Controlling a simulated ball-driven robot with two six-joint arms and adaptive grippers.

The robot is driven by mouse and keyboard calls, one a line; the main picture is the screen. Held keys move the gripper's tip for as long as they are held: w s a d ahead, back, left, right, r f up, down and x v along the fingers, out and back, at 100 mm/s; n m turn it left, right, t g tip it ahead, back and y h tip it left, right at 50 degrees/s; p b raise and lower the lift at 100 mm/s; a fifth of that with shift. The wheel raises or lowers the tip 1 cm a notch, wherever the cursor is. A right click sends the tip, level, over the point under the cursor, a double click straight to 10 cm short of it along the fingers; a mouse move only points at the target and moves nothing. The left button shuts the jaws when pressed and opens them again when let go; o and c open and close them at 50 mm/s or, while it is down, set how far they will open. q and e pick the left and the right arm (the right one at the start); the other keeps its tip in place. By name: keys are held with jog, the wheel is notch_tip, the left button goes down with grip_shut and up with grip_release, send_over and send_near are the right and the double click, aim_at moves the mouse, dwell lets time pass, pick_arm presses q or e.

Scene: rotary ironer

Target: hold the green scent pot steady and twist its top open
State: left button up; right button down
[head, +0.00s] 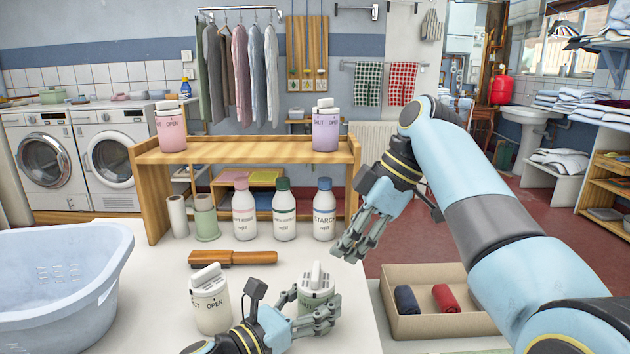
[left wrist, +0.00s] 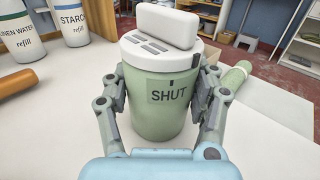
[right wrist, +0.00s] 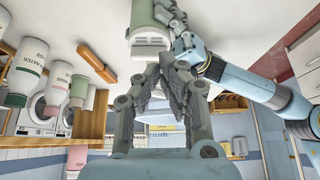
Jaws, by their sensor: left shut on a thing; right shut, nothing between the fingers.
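The green scent pot (head: 316,287) is near the table's front, with a white top carrying a raised grip bar. In the left wrist view the pot (left wrist: 155,100) is upright, and the word SHUT shows below a dark mark under the top's rim.
A white pot (head: 210,303) stands to the left, with a brown brush (head: 232,258) behind it. A blue basin (head: 60,280) is at left, a cardboard box (head: 430,325) at right.

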aim_at(329, 276)
jog(key=shift+f, duration=2.45)
jog(key=shift+w+a, duration=0.25)
jog(key=shift+a, duration=0.3)
jog(key=shift+w+d, duration=0.1)
jog(key=shift+w, duration=0.3)
jog(key=shift+w, duration=0.65)
jog(key=shift+w, duration=0.15)
